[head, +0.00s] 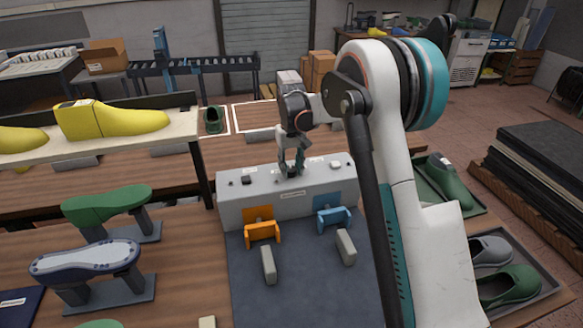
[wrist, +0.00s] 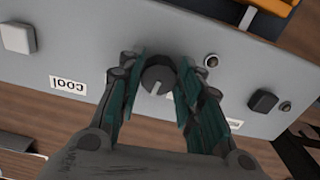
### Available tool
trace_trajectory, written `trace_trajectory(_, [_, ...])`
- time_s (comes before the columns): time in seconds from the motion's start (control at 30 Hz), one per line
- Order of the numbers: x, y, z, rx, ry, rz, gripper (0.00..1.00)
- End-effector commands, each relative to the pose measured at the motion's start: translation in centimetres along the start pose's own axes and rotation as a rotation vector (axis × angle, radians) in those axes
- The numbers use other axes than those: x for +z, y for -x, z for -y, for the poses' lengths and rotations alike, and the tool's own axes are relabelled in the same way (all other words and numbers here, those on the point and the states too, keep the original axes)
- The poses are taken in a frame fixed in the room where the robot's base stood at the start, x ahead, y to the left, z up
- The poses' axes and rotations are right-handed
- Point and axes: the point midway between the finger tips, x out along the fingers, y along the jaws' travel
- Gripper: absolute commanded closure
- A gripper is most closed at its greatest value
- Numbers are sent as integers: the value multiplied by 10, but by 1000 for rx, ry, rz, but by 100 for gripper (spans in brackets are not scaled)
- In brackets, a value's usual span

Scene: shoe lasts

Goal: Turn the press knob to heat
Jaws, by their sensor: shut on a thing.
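The press knob (wrist: 158,76) is a dark round dial with a pale pointer line, on the top of the grey press box (head: 240,200). In the wrist view its pointer aims down and slightly left, between the "cool" label (wrist: 68,84) on the left and another label (wrist: 232,122) on the right, partly hidden by a finger. My gripper (wrist: 157,70) reaches down with its teal-lined fingers on both sides of the knob, shut on it. In the head view my gripper (head: 291,168) is at the box's top and mostly hides the knob.
A white button (wrist: 17,38) and a dark square button (wrist: 263,101) flank the knob on the box. Orange (head: 262,232) and blue (head: 333,217) cradles stand at the box's front. Yellow lasts (head: 110,120) sit on a shelf at left, with green (head: 107,204) and grey-blue (head: 85,258) ones below.

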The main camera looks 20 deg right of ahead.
Motion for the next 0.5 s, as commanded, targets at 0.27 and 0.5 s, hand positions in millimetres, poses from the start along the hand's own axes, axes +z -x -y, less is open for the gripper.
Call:
trace_trajectory(0.27, [0, 0, 1, 0, -259, -1, 91])
trace_trajectory(0.5, [-1, 0, 2, 0, -461, -1, 91])
